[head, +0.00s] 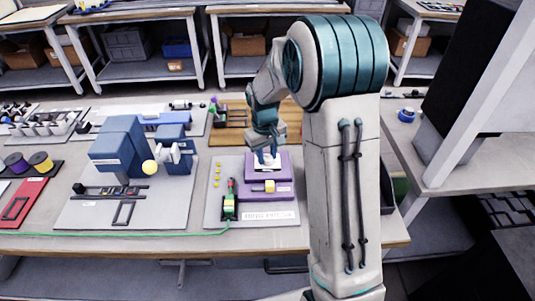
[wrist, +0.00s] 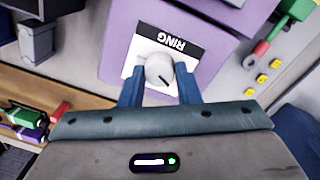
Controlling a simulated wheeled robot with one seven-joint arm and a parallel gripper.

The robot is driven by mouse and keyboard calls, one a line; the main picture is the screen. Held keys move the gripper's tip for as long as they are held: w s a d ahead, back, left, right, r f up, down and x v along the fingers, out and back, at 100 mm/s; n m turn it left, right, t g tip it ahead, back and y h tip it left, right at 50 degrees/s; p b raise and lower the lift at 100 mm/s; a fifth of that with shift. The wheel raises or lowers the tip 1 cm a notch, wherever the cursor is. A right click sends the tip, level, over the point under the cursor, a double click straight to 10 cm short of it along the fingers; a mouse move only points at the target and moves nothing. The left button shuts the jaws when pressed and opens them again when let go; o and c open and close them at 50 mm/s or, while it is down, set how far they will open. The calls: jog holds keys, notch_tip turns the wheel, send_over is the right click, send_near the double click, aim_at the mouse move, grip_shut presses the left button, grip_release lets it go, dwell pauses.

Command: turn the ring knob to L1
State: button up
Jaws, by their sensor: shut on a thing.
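The ring knob (wrist: 159,71) is a light grey round knob with a dark pointer line, on a white plate (wrist: 135,52) with a black strip reading RING. The plate is on a purple box (wrist: 210,30); the box also shows in the head view (head: 284,171). My gripper (wrist: 159,82) has its two blue fingers closed on either side of the knob. In the head view my gripper (head: 268,158) reaches down to the top of the purple box. Any position marks around the knob, such as L1, are too small or hidden to read.
A lower purple block with a yellow piece (head: 269,186) is in front. A blue machine (head: 125,145) stands further left. My arm blocks the right side.

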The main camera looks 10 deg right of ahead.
aim_at(266, 159)
jog(key=n, duration=0.5)
jog(key=shift+n, duration=0.3)
dwell(0.4)
jog(key=o, duration=1)
jog(key=shift+c, duration=0.2)
notch_tip(266, 159, up, 14)
jog(key=shift+s+a+p, duration=0.25)
jog(key=shift+s+p, duration=0.05)
jog(key=shift+f, duration=0.1)
